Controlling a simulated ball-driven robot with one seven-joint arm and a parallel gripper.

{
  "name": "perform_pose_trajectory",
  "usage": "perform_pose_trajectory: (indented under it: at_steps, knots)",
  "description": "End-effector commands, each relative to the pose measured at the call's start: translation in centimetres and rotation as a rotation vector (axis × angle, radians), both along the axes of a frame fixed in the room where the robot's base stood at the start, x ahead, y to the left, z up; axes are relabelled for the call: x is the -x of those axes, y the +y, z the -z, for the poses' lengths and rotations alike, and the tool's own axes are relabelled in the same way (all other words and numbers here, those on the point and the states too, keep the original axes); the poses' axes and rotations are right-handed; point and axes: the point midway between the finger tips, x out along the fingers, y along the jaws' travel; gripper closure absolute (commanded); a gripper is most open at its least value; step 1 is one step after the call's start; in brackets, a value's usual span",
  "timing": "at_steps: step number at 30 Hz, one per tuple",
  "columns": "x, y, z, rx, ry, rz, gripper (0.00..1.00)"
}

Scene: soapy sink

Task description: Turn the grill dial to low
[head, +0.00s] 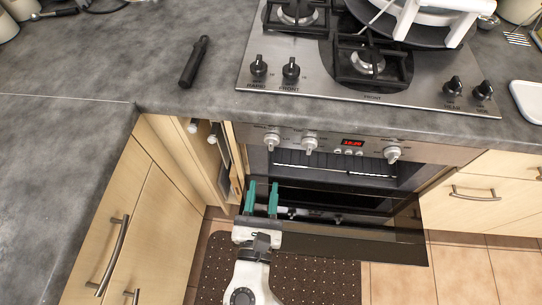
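The oven's steel control panel (350,140) carries three silver dials: a left dial (272,139), a middle dial (309,144) and a right dial (392,154). Their markings are too small to read, so I cannot tell which is the grill dial or its setting. A red display (353,143) sits between the middle and right dials. My gripper (263,184) has two green fingers, apart with nothing visible between them. In the picture it is below the left dial, apart from the panel, in front of the oven.
The dark oven door (350,245) hangs open below the panel, with a rack (335,171) visible inside. A narrow pull-out cabinet (195,160) stands open at left. The hob (330,85) above has black knobs. A dark mat (300,275) covers the floor.

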Motion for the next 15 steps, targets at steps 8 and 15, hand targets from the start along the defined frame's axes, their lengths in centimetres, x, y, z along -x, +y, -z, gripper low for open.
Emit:
perform_pose_trajectory:
  at_steps: [8,15]
  knots:
    - [-5.0,-0.3,-0.1,-0.005,0.001,0.007,0.62]
    - [-8.5,-0.5,0.0,-0.007,0.001,0.006,0.62]
